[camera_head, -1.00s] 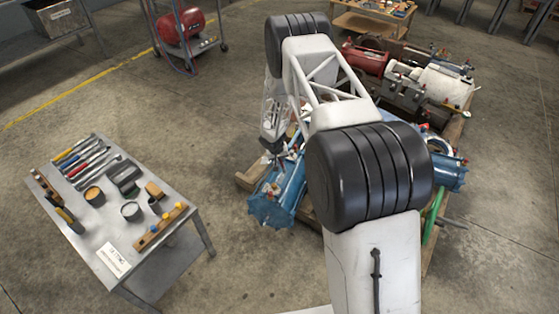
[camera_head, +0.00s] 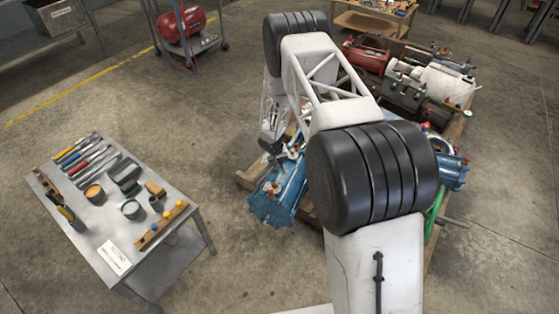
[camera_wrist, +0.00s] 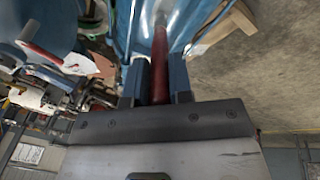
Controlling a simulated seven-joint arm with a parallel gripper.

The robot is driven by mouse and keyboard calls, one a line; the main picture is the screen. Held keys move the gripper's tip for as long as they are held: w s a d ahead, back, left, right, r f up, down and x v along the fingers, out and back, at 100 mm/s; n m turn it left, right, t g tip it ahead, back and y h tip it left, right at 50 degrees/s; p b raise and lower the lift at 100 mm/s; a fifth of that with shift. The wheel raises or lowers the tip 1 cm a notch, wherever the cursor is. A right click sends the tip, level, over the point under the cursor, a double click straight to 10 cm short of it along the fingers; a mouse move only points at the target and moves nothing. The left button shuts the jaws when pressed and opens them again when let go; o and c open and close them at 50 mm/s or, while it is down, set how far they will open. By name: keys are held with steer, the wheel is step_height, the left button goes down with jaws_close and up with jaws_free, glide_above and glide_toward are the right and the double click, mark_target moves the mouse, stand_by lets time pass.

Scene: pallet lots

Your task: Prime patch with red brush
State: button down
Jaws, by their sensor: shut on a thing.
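My gripper (camera_wrist: 157,78) is shut on the red brush (camera_wrist: 159,52), whose red handle stands between the two fingers in the wrist view. The brush's far end points at the blue cylinder (camera_wrist: 126,28); whether its tip touches the surface is unclear. The blue cylinder (camera_head: 277,192) lies at the near left end of a pallet in the head view. My gripper (camera_head: 272,146) is over it there, small and partly covered by my arm. I cannot make out the patch for certain in either view.
A grey tool table (camera_head: 90,219) at left holds several tools, pots and a wooden rack. Other machine parts, including a red cylinder (camera_head: 367,57), crowd the pallet (camera_head: 249,179) behind my arm. The floor between table and pallet is clear.

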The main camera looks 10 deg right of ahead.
steer(key=shift+s, duration=0.15)
steer(key=shift+w+d+r, duration=0.1)
steer(key=shift+w+r, duration=0.05)
steer(key=shift+r, duration=1.35)
steer(key=shift+w+d+r, duration=0.1)
steer(key=shift+r, duration=1.45)
steer(key=shift+w+r, duration=0.15)
steer(key=shift+r, duration=1.25)
